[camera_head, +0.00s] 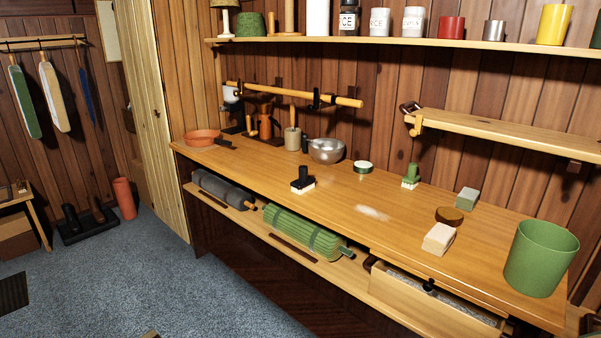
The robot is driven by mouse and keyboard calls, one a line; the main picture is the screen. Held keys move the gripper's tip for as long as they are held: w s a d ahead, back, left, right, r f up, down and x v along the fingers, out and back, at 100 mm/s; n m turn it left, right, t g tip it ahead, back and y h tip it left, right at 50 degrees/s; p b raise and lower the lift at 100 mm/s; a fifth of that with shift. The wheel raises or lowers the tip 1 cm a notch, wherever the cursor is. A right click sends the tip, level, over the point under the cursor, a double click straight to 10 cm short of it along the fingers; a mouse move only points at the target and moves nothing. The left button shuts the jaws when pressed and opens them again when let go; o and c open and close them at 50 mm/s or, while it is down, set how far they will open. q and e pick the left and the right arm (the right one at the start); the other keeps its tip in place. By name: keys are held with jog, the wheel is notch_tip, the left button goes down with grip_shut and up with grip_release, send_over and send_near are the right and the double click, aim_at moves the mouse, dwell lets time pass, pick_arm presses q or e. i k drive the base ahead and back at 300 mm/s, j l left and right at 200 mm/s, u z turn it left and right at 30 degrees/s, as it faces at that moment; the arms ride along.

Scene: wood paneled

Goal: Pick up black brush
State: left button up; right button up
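The black brush (302,181) stands upright on the wooden counter (340,205), left of the middle of its top. It has a black handle and block over pale bristles that rest on the counter, and nothing covers it. Neither of my grippers is in view, and no part of my arms shows.
A green brush (410,177), a sponge-like block (439,239), a green pot (540,258) and a metal bowl (326,150) stand on the counter. An open drawer (430,303) juts out below the front right. Bare counter surrounds the black brush, and the carpet (190,290) in front is mostly clear.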

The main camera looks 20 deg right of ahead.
aim_at(304, 183)
jog(key=i+j+z, duration=0.1)
jog(key=i+z, duration=0.25)
jog(key=i+j+z, duration=0.15)
jog(key=i+z, duration=0.2)
jog(key=i+j+z, duration=0.6)
jog(key=z, duration=0.25)
jog(key=i+j+z, duration=0.15)
jog(key=j+z, duration=0.3)
jog(key=i+j+z, duration=0.1)
jog(key=j+z, duration=0.75)
